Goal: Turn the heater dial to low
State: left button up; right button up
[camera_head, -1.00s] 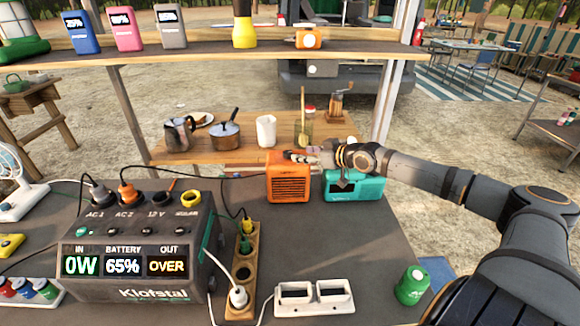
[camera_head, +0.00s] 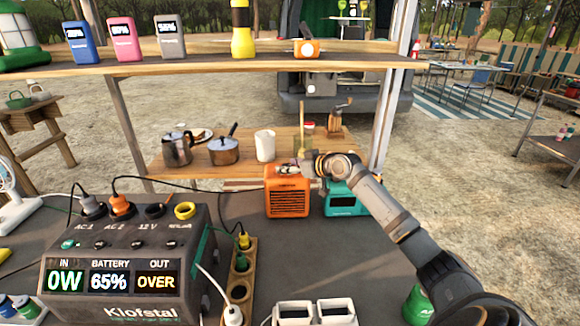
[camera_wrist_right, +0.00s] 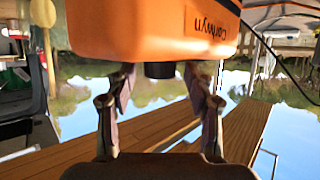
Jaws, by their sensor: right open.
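The orange heater (camera_head: 287,198) with a dark front grille stands on the dark tabletop, right of the power station. My right gripper (camera_head: 289,169) is low over its top, reaching in from the right. In the right wrist view the orange body (camera_wrist_right: 150,30) fills the top, with its lettering upside down. A short black dial (camera_wrist_right: 160,70) sticks out from it. The open fingers of my right gripper (camera_wrist_right: 158,78) stand on either side of the dial, apparently with gaps. The dial's setting marks cannot be seen. My left gripper is out of view.
A teal device (camera_head: 346,203) stands just right of the heater, close under my right arm. The power station (camera_head: 120,265) with plugged cables is at left, reading OVER. A wooden socket strip (camera_head: 238,270) lies between. A wooden shelf (camera_head: 230,58) spans above.

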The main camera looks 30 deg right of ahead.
jog(key=shift+c, duration=0.4)
grip_shut()
jog(key=y+b, duration=0.1)
jog(key=n+b, duration=0.1)
jog(key=b, duration=0.1)
jog(key=shift+w+d+f+n+g+y, duration=0.1)
jog(key=shift+d+f+n+g+y, duration=0.05)
jog(key=shift+f+n+g+y, duration=0.2)
jog(key=shift+r+n+y+b, duration=0.1)
jog(key=shift+n+y+b, duration=0.3)
jog(key=shift+y, duration=0.15)
jog(key=shift+d+r+n+g+y+b, duration=0.1)
jog(key=shift+n+g+y+b, duration=0.35)
jog(key=shift+n+y, duration=0.15)
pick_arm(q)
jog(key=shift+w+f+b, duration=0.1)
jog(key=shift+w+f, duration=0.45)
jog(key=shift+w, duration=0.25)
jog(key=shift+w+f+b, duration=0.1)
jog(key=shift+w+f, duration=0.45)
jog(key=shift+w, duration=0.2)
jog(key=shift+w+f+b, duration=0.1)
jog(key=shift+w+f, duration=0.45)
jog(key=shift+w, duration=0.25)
pick_arm(e)
jog(key=shift+w+d+r+n+g+y, duration=0.1)
jog(key=shift+n+g+y, duration=0.6)
jog(key=shift+n+y, duration=0.3)
